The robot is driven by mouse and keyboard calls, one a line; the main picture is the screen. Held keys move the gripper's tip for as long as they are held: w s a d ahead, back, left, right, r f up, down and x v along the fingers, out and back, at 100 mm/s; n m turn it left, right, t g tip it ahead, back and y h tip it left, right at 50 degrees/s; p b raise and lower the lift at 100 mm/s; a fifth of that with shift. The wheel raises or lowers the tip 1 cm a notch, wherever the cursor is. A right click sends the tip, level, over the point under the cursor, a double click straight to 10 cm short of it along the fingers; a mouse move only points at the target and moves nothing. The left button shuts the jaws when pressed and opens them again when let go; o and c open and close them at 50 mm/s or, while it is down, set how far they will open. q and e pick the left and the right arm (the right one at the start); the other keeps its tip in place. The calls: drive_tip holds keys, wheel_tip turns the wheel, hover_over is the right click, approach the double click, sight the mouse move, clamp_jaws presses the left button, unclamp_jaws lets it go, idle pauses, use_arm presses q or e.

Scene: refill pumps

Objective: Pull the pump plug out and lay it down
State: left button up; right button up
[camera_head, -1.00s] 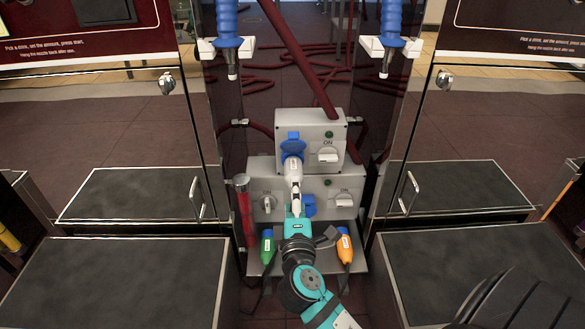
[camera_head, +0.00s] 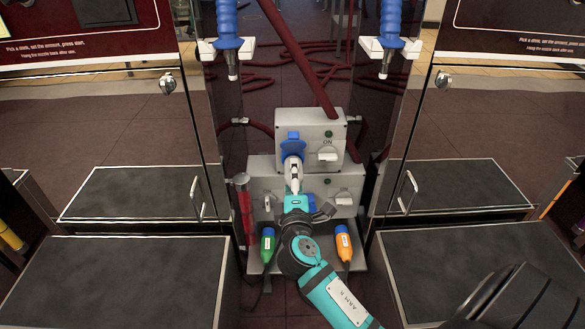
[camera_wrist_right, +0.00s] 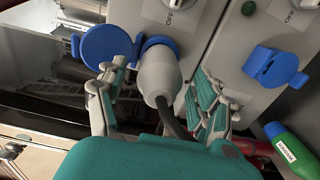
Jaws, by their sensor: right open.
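The pale grey pump plug (camera_head: 292,172) sits in the blue-rimmed socket of the upper grey box (camera_head: 318,128). The socket's blue lid (camera_head: 292,143) stands open. My right gripper (camera_head: 293,184) is right at the plug. In the right wrist view the plug (camera_wrist_right: 158,76) and its dark cable (camera_wrist_right: 174,118) lie between the spread fingers of the right gripper (camera_wrist_right: 158,95), with a gap visible on the right. Whether the left finger touches the plug is unclear. My left gripper is not in view.
A lower grey box (camera_head: 347,190) has a blue-lidded socket (camera_head: 309,202), partly behind my right gripper. Dark flat-topped platforms (camera_head: 115,285) flank the bay.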

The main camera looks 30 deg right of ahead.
idle(0.8)
clamp_jaws()
drive_tip(key=v, duration=0.6)
idle(1.4)
